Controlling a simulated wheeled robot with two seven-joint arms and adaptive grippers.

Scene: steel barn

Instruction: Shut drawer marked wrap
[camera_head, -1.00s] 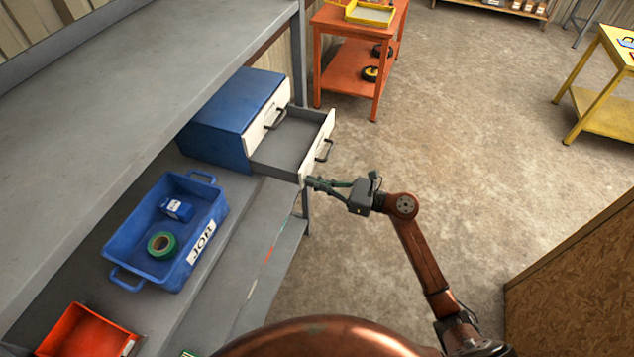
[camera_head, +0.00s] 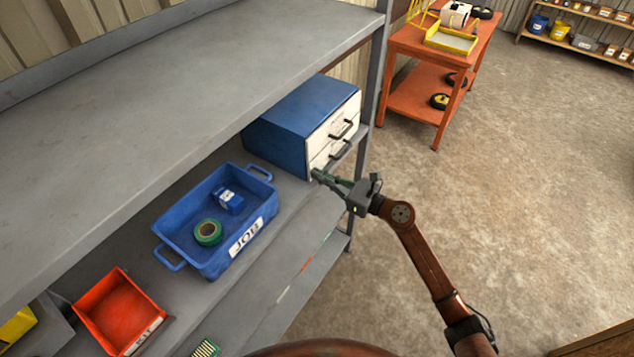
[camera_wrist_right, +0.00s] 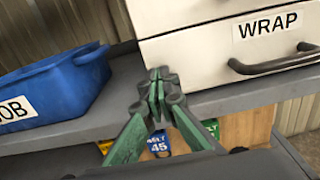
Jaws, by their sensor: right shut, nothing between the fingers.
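The blue drawer cabinet (camera_head: 290,125) with white drawer fronts stands on the grey shelf. The drawer marked WRAP (camera_wrist_right: 270,60) is the lower one; its label and dark handle show in the right wrist view, and in the head view its front (camera_head: 322,158) sits about level with the drawer front above. My right gripper (camera_head: 316,174) is shut and empty, its tips by the lower left corner of that front; whether they touch it I cannot tell. It also shows in the right wrist view (camera_wrist_right: 158,78). My left gripper is not in view.
A blue JOB tray (camera_head: 262,232) holding green tape (camera_head: 208,232) and a small blue box (camera_head: 229,200) stands left of the cabinet. A red KIT bin (camera_head: 118,308) is nearer.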

